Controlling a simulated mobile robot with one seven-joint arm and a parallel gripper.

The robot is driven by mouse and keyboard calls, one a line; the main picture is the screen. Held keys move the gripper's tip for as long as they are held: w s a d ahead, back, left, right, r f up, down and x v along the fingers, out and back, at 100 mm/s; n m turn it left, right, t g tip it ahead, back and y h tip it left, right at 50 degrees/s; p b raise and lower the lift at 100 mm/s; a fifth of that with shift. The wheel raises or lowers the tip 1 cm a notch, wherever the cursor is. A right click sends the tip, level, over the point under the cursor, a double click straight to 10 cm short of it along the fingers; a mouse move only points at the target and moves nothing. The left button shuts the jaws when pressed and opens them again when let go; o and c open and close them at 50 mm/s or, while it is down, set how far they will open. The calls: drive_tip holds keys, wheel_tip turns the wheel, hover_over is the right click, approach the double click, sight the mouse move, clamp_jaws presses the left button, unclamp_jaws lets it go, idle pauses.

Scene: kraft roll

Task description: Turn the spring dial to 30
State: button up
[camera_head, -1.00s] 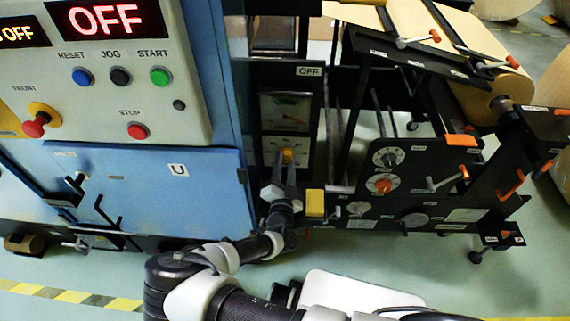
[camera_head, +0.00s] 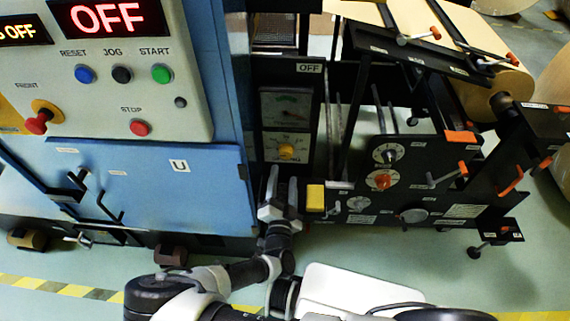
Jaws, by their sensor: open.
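A dial with a yellow knob (camera_head: 286,152) on a white scale plate sits below a gauge (camera_head: 287,108) on a narrow black panel. The scale figures are too small to read surely. My gripper (camera_head: 282,176) is open and empty, with its two fingers pointing up just below this dial and apart from the knob. I cannot read which dial is labelled spring.
A blue cabinet (camera_head: 205,195) with a push-button panel (camera_head: 122,95) stands at left, its displays reading OFF. A yellow block (camera_head: 315,198) is right of my gripper. Orange-tipped levers (camera_head: 448,175) stick out from the side plate. Floor is open in front.

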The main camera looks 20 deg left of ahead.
drive_tip(key=v, duration=0.9)
drive_tip(key=shift+s, duration=0.3)
drive_tip(key=d+r+n+g+h, duration=1.4)
drive_tip(key=d+r+n, duration=0.95)
drive_tip(key=n, duration=0.55)
drive_tip(key=s+d+r+m+y+p, duration=0.1)
drive_tip(key=r+m+p, duration=0.4)
drive_tip(key=r, duration=0.5)
drive_tip(key=s+d+r+m+t+y+p, duration=0.1)
drive_tip(key=r+m+y+p, duration=0.4)
drive_tip(key=r+m, duration=0.5)
drive_tip(key=s+d+r+m+t+y+p, duration=0.1)
drive_tip(key=s+r+m+p, duration=0.4)
drive_tip(key=r, duration=0.7)
drive_tip(key=d+m+y, duration=0.1)
drive_tip(key=m+y, duration=0.1)
drive_tip(key=shift+d+m+y, duration=0.3)
drive_tip(key=shift+d+m, duration=0.1)
